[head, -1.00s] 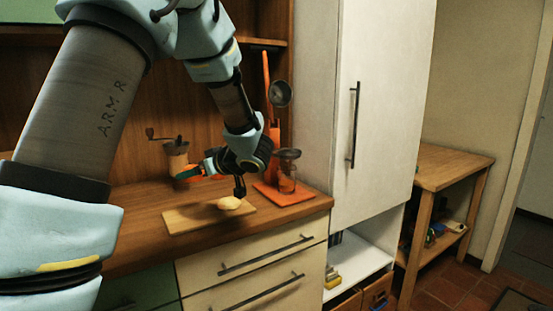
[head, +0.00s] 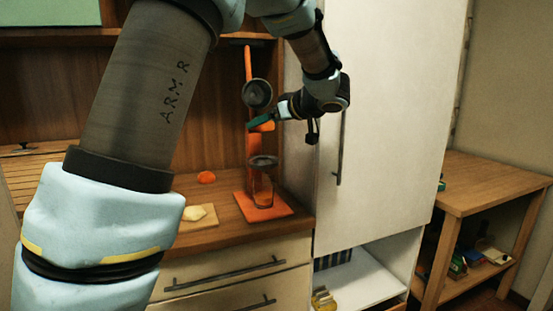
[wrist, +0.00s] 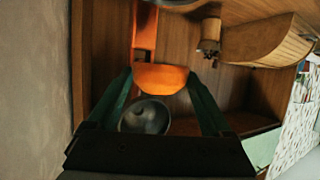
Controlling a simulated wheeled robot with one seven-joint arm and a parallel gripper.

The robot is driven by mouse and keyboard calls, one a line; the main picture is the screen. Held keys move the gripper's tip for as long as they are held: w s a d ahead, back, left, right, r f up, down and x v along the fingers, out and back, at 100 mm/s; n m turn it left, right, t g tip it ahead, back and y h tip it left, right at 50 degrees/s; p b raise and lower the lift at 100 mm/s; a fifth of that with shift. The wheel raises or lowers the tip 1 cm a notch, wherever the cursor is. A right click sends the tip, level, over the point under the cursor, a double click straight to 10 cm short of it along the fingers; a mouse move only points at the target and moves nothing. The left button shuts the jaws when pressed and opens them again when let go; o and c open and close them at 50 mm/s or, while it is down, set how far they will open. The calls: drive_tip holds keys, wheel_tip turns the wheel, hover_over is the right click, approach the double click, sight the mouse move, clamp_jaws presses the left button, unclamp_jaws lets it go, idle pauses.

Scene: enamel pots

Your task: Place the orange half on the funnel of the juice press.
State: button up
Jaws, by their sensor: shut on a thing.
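My gripper (head: 262,120) has green fingers and is shut on an orange half (head: 266,127). In the wrist view the orange half (wrist: 160,78) sits between both fingertips. The juice press has an orange base (head: 280,208), an orange upright and a dark upper cup (head: 257,94). Its dark funnel (head: 263,162) sits above a glass (head: 262,190). In the head view the held orange half appears above the funnel and below the upper cup, apart from the funnel. A round metal part of the press (wrist: 145,116) shows beyond the fingers in the wrist view.
Another orange piece (head: 206,177) lies on the counter left of the press. A cutting board (head: 209,214) with a pale piece of food (head: 194,212) is nearer the front. A tall white cabinet (head: 385,120) stands close on the right. A grinder (wrist: 208,38) shows in the wrist view.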

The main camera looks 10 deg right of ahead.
sight(266, 163)
wheel_tip(266, 163, down, 9)
drive_tip(key=shift+f, duration=0.1)
idle(0.3)
drive_tip(key=o, duration=1.2)
drive_tip(key=shift+f, duration=0.1)
drive_tip(key=shift+c, duration=0.2)
drive_tip(key=v, duration=1.2)
drive_tip(key=shift+r+b, duration=0.2)
drive_tip(key=shift+b, duration=0.2)
drive_tip(key=shift+s, duration=0.1)
